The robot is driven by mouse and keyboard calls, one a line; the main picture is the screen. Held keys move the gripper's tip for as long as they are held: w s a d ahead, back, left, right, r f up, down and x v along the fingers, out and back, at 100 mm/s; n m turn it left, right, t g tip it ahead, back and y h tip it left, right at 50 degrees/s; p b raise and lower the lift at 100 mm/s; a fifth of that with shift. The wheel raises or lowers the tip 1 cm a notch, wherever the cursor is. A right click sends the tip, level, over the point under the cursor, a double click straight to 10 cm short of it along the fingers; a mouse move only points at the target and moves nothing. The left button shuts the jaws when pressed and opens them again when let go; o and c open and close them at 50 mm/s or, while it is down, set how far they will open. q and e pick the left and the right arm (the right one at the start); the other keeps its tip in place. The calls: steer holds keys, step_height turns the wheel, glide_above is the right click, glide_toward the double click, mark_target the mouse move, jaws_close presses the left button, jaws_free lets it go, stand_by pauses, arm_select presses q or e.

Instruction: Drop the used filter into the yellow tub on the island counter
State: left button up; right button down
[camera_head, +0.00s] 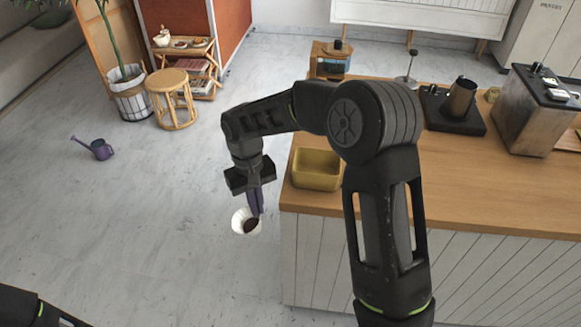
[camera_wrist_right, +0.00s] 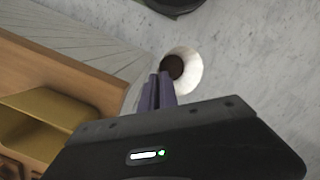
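The used filter (camera_head: 240,222) is a white paper cone with dark coffee grounds in it. My right gripper (camera_head: 257,213) is shut on its rim and holds it in the air, left of the island counter (camera_head: 480,190). In the right wrist view the filter (camera_wrist_right: 194,78) hangs at the fingertips (camera_wrist_right: 163,80), with floor behind it. The yellow tub (camera_head: 318,172) stands on the counter's near left corner, to the right of the gripper. It also shows at the left of the right wrist view (camera_wrist_right: 45,112). My left gripper is out of view; only a bit of its arm shows.
A black scale with a dark pitcher (camera_head: 460,98), a steel machine (camera_head: 540,105) and a glass-sided wooden box (camera_head: 330,62) stand farther back on the counter. A purple watering can (camera_head: 98,148) and a stool (camera_head: 172,98) stand on the floor.

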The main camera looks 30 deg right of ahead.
steer(key=shift+w+a, duration=0.15)
steer(key=shift+a, duration=0.05)
steer(key=shift+d, duration=0.1)
